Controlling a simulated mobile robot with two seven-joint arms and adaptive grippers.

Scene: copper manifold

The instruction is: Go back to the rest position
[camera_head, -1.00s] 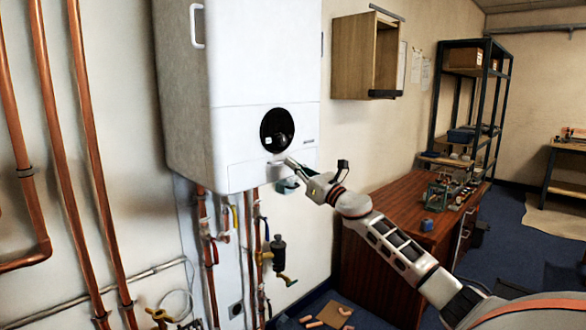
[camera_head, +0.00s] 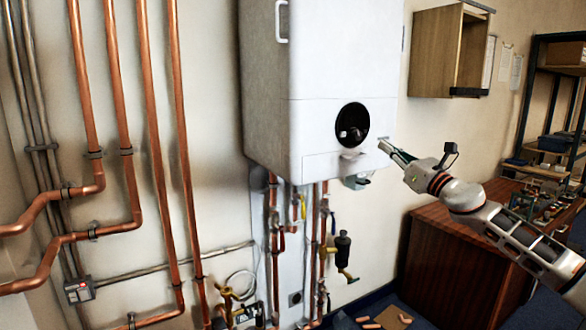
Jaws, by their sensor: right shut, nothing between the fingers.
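My right gripper (camera_head: 385,147) is shut and empty. It sits at the lower right edge of the white boiler (camera_head: 337,120), near its front panel. I cannot tell whether the fingertips touch the boiler. The right arm comes in from the right, over the wooden desk. The boiler's round black dial (camera_head: 352,124) is to the left of the gripper. My left gripper is not in view.
Copper pipes (camera_head: 160,150) run down the wall at left. Pipes and valves (camera_head: 341,250) hang below the boiler. A brown desk (camera_head: 450,262) stands under my right arm. An open wooden cabinet (camera_head: 436,50) hangs above. Loose pieces (camera_head: 372,326) lie on the floor.

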